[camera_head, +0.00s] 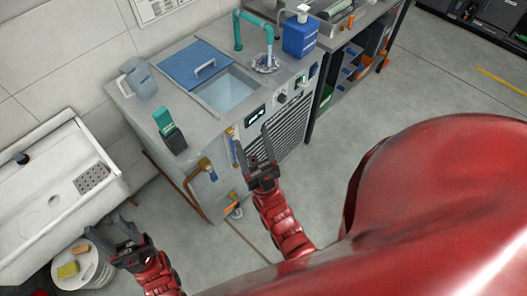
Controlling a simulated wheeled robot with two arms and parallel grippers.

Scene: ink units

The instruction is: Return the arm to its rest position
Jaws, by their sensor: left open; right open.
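My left gripper (110,238) is at the lower left, above a white bucket and beside the white sink. Its dark fingers are open and I see nothing between them. My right gripper (254,150) is near the middle, in front of the grey machine cabinet. Its two dark fingers are apart and point up toward the cabinet's front, with nothing held between them. Both red forearms rise from the bottom of the view. I cannot tell whether the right fingers touch the cabinet.
The grey cabinet (210,128) carries a blue lid (190,62) beside an open basin, a teal tap (238,30), a blue jug (300,38), a grey-blue pitcher (138,78) and a green-and-black item (168,130). A white sink (50,215) stands left. A bucket (98,268) holds sponges. Floor at right is clear.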

